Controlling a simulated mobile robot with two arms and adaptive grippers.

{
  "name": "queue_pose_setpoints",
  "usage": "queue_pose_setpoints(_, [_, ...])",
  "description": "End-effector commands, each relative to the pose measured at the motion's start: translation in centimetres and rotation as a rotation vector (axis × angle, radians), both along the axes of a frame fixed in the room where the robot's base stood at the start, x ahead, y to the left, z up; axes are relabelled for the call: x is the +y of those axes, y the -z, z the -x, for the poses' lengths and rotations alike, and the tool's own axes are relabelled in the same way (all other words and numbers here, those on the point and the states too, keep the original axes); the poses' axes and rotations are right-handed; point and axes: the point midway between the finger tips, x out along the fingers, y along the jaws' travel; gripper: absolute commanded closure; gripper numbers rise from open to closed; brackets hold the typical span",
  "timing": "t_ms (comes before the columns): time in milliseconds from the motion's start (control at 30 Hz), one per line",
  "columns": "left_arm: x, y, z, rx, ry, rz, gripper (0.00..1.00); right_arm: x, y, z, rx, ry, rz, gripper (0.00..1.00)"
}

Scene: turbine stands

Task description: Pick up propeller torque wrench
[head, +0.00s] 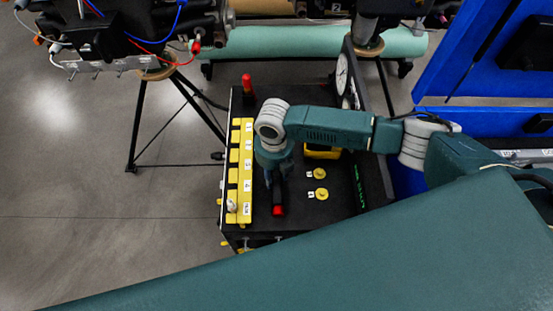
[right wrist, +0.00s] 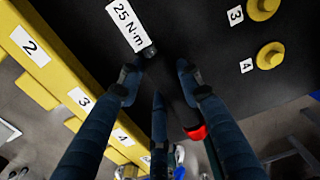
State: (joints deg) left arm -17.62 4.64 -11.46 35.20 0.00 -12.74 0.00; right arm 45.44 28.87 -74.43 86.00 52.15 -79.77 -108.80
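A dark tool with a red end (head: 278,211), which seems to be the torque wrench, lies on the black top of the stand (head: 330,215), near its front edge. Most of it is hidden under my right gripper (head: 275,183) or blends into the black surface. In the right wrist view, the red end (right wrist: 196,132) shows between the fingers, partly behind the right one. My right gripper (right wrist: 157,90) points down over the stand with its fingers spread. I cannot tell whether any finger touches the tool. My left gripper is not in view.
A yellow strip (head: 233,170) with numbered labels runs along the left side of the stand. Yellow knobs (head: 320,194) lie to the right of the gripper. A red-topped part (head: 247,85) stands at the back left. A gauge (head: 342,75) stands at the back right.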

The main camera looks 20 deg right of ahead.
Motion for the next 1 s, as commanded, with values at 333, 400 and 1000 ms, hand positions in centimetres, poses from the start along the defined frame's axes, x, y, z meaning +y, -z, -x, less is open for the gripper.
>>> queue_pose_setpoints(333, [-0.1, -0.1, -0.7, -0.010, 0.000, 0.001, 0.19, 0.0, -0.2, -0.2, -0.003, 0.000, -0.001, 1.00])
queue_pose_setpoints(400, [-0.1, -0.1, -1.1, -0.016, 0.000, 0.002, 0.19, 0.0, -0.2, -0.2, -0.003, 0.000, -0.001, 1.00])
queue_pose_setpoints(1000, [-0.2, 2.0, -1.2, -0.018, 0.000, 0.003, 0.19, 0.0, -9.4, -0.3, -0.011, -0.001, -0.003, 1.00])
